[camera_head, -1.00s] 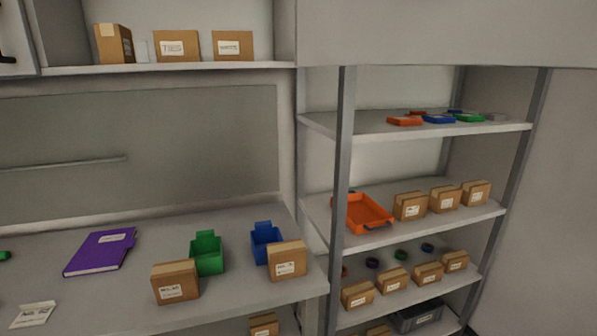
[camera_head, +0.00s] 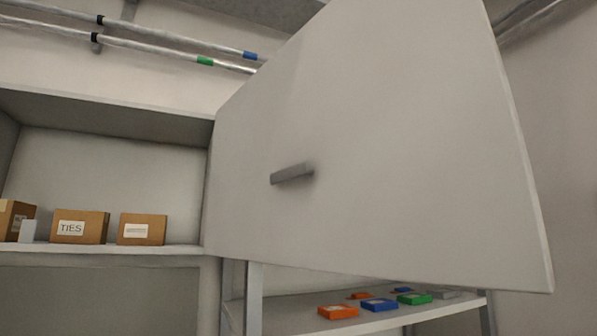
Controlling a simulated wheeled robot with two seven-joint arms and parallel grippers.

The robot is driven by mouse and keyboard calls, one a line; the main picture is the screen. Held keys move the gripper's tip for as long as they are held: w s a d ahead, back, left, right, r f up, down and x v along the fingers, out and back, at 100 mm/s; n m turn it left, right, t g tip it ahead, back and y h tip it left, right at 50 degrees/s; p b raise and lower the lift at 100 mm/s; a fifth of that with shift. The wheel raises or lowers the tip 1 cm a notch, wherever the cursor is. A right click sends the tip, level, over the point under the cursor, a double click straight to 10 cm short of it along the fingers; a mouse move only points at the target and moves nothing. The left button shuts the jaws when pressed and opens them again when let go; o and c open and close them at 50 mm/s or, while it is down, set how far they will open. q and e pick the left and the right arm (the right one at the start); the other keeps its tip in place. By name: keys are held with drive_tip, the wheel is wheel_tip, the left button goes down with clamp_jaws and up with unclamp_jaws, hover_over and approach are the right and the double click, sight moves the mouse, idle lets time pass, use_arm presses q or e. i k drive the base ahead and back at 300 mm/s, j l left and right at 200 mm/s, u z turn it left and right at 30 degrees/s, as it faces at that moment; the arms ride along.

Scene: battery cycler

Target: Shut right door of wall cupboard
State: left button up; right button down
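The right door (camera_head: 400,150) of the wall cupboard stands wide open, swung out to the right of the cupboard and toward me. Its grey bar handle (camera_head: 292,174) is on the face turned to me. The wall cupboard (camera_head: 115,110) is open at the left, and its inside shelf (camera_head: 110,248) shows. Neither of my grippers is in view.
Cardboard boxes stand on the cupboard shelf, one labelled TIES (camera_head: 79,227) and another (camera_head: 142,229) beside it. A metal rack (camera_head: 256,300) stands below the door, with orange (camera_head: 337,312), blue (camera_head: 379,304) and green (camera_head: 414,298) trays on its top shelf. Pipes (camera_head: 150,41) run above.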

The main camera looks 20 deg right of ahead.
sight(404, 114)
drive_tip(key=l+u, duration=0.3)
drive_tip(key=l, duration=0.25)
drive_tip(key=l+u, duration=0.25)
drive_tip(key=l, duration=0.35)
drive_tip(key=l+u, duration=0.3)
drive_tip(key=l, duration=0.25)
drive_tip(key=k+l+u, duration=0.25)
drive_tip(key=l, duration=0.25)
drive_tip(key=i+l, duration=0.05)
drive_tip(key=i, duration=0.05)
